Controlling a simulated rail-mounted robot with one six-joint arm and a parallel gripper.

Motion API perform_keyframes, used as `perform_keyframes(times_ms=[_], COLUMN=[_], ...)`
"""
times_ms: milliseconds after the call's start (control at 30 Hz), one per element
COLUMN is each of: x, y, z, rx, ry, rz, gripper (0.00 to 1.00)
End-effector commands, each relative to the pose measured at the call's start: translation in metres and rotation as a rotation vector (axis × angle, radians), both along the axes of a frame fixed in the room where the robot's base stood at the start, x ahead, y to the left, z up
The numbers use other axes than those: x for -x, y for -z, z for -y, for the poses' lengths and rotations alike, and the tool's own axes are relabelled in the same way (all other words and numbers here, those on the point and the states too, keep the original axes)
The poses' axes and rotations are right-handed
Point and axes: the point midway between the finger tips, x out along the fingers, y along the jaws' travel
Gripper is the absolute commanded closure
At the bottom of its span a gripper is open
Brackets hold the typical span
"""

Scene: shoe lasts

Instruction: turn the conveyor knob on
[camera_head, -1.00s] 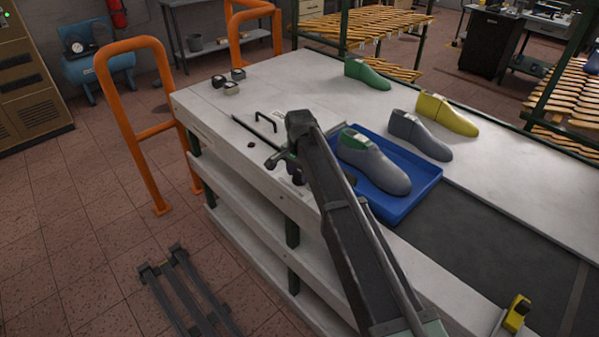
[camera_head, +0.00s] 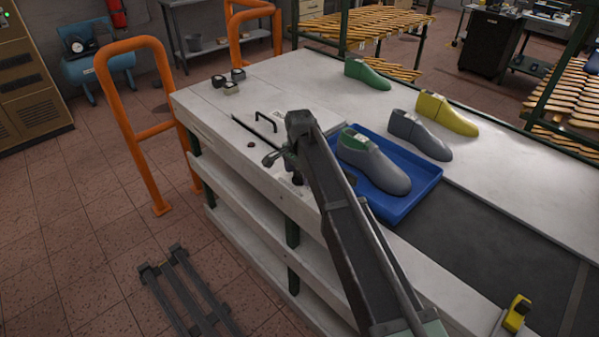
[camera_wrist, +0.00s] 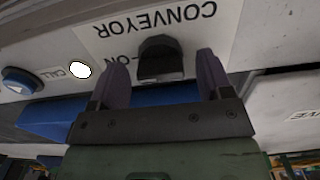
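The conveyor knob (camera_wrist: 160,58) is black and sits on a white panel below an upside-down CONVEYOR label (camera_wrist: 158,28). Part of an ON mark shows beside it, partly covered by a finger. My gripper (camera_wrist: 162,64) is open, with one purple-grey finger on each side of the knob in the wrist view. Gaps show between the knob and both fingers, and I cannot tell how deep the fingers reach around it. In the head view my gripper (camera_head: 272,158) is low at the bench's front edge, and I cannot make out the knob there.
A blue button (camera_wrist: 20,82) marked CALL and a white round light (camera_wrist: 80,70) are left of the knob. A blue tray (camera_head: 412,170) with a grey-green last (camera_head: 375,162) stands right of my arm. Orange rails (camera_head: 150,130) stand left of the bench.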

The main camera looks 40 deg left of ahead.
Motion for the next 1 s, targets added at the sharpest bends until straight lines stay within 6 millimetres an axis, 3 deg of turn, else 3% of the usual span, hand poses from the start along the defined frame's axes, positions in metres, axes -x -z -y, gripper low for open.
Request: perform_keyframes(times_ms=[333, 467, 733, 833, 1000], x=[0.000, 0.000, 0.000, 0.000, 0.000], y=[-0.009, -0.033, -0.100, -0.110, -0.109], z=[0.000, 0.000, 0.000, 0.000, 0.000], rx=[0.000, 0.000, 0.000, 0.000, 0.000], ry=[-0.001, -0.001, -0.001, 0.000, 0.000], rz=[0.000, 0.000, 0.000, 0.000, 0.000], gripper=[0.28, 0.28, 0.28, 0.28, 0.28])
